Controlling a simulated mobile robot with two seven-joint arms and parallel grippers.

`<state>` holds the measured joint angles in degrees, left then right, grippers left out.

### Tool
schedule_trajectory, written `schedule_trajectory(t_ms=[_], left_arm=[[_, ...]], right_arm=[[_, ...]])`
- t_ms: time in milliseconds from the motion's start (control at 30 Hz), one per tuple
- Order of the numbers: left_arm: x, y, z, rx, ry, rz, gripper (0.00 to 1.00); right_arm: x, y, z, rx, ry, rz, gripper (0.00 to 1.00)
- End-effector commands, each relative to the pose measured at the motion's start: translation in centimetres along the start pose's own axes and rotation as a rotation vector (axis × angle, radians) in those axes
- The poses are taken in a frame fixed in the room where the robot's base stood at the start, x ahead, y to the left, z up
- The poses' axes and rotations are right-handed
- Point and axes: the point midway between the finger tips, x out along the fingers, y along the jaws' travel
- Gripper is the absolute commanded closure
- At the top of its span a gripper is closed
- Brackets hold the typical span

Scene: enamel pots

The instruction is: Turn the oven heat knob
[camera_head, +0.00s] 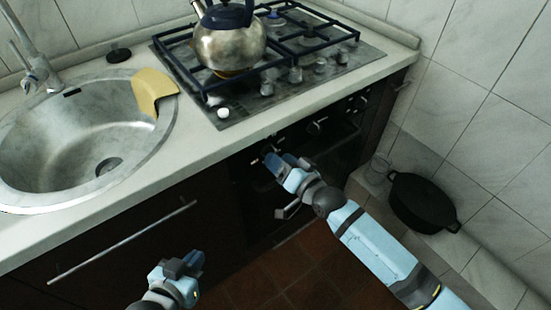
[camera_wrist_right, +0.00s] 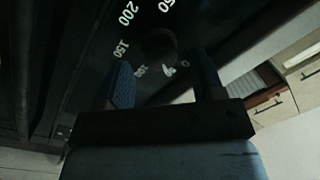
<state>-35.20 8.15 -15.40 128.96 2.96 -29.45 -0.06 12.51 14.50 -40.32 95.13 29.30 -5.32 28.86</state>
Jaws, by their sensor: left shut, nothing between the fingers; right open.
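The oven heat knob (camera_wrist_right: 158,46) is a dark round knob on the black oven panel in the right wrist view, ringed by white numbers such as 100, 150 and 200. My right gripper (camera_wrist_right: 163,65) is open, with one blue finger on either side of the knob's lower area. The dim picture does not show whether the fingers touch it. In the head view my right gripper (camera_head: 280,163) is at the left part of the oven front and covers that part of the panel. My left gripper (camera_head: 182,266) is shut and empty, low in front of the dark cabinet.
Other knobs (camera_head: 317,126) sit further right on the oven panel. A kettle (camera_head: 229,48) stands on the gas hob (camera_head: 198,104) above. The sink (camera_head: 60,140) with a yellow cloth-like item (camera_head: 152,90) is at left. A black pot (camera_head: 420,203) stands low at right.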

Motion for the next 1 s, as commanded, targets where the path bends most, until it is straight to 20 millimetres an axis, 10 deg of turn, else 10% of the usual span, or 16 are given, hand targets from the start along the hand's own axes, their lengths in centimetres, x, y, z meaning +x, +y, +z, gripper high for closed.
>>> schedule_trajectory(t_ms=[500, 733, 1000], left_arm=[[0.0, 0.1, -0.1, -0.003, 0.007, 0.004, 1.0], [0.0, 0.1, -0.1, -0.003, 0.007, 0.003, 1.0], [-0.1, 0.1, -0.3, -0.001, 0.005, 0.002, 1.0]], right_arm=[[2.1, 0.0, 0.0, -0.001, 0.0, 0.0, 0.38], [2.1, 0.0, 0.0, 0.0, 0.0, 0.0, 0.88], [2.1, -0.1, -0.1, -0.026, -0.002, 0.002, 0.88]])
